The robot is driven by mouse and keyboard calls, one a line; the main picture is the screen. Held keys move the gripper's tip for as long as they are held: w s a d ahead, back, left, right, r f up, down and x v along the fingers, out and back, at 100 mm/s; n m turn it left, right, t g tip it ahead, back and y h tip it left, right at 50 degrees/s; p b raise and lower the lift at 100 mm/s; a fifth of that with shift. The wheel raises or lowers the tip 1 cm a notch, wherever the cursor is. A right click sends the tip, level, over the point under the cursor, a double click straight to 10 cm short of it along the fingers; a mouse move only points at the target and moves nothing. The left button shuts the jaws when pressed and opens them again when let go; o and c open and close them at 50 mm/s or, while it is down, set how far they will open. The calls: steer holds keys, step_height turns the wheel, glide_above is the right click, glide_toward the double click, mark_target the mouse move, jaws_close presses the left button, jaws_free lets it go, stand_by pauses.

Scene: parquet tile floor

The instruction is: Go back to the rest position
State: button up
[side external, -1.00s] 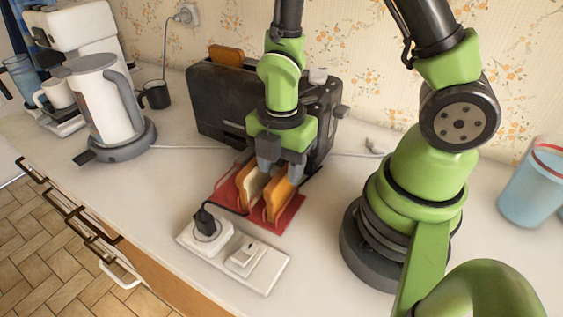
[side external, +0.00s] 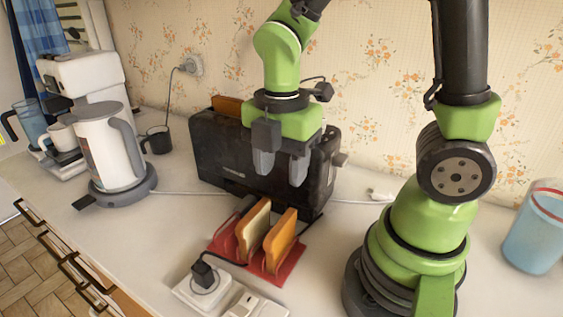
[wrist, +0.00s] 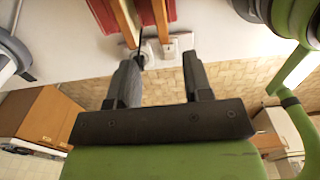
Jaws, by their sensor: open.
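My gripper (side external: 281,170) is open and empty. In the side external view it hangs fingers down in front of the black toaster (side external: 210,150), above the red toast rack (side external: 288,268). Two slices stand upright in the rack: a pale bread slice (side external: 252,230) and a browner toast slice (side external: 280,240). The fingertips are apart from both slices. The wrist view shows the two spread fingers (wrist: 163,75) with nothing between them, and part of the red rack (wrist: 165,10) at the top edge.
Another brown slice (side external: 227,106) sticks out of the toaster. A white socket strip (side external: 215,292) with a black plug lies in front of the rack. A kettle (side external: 108,150), dark mug (side external: 158,140) and coffee machine (side external: 85,75) stand left. A blue container (side external: 535,235) stands right.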

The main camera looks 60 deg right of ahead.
steer(key=shift+r, duration=0.1)
steer(key=s+r+m+t+y, duration=0.1)
steer(key=s+r+m+t, duration=0.2)
steer(key=r+m, duration=0.3)
steer(key=s+r+m+t+y, duration=0.1)
steer(key=s+r+m+t, duration=0.2)
steer(key=m, duration=1.3)
step_height(320, 180, up, 3)
steer(key=shift+a+f+t, duration=0.1)
steer(key=shift+a+t, duration=0.05)
steer(key=shift+t, duration=0.45)
